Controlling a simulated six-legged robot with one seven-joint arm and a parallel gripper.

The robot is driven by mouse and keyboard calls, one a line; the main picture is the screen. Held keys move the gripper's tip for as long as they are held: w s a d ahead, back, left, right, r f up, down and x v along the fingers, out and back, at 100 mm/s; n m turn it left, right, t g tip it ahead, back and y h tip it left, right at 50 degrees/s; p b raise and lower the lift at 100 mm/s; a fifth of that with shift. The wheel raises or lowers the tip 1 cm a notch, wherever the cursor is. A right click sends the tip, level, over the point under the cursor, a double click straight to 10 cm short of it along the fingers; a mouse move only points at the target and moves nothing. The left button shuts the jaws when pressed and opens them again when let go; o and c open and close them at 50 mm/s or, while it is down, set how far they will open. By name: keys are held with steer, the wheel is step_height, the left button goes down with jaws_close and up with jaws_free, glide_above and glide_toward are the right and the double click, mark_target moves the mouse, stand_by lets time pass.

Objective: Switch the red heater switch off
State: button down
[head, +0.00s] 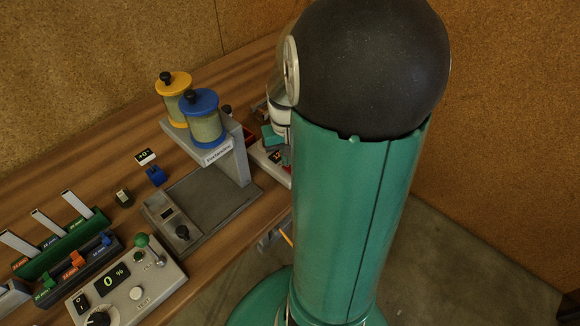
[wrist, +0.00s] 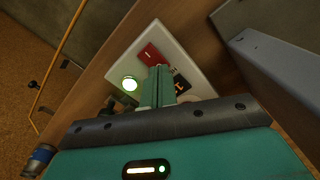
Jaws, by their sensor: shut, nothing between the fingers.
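The red switch (wrist: 150,53) sits on a pale panel (wrist: 185,48) in the wrist view, with a light mark on its face. My gripper (wrist: 158,72) is shut and empty, with its green fingertips over the panel at the lower edge of the red switch. I cannot tell whether they touch it. A black switch (wrist: 181,84) with an orange mark is right of the fingers.
A grey stand (head: 240,160) with a yellow-topped jar (head: 174,97) and a blue-topped jar (head: 203,116) stands beside the panel. A control box (head: 128,282) with a green-knobbed lever is at lower left. In the wrist view a grey wall (wrist: 270,62) rises at right.

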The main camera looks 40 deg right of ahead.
steer(key=shift+f, duration=0.5)
stand_by(0.3)
steer(key=shift+r, duration=3.5)
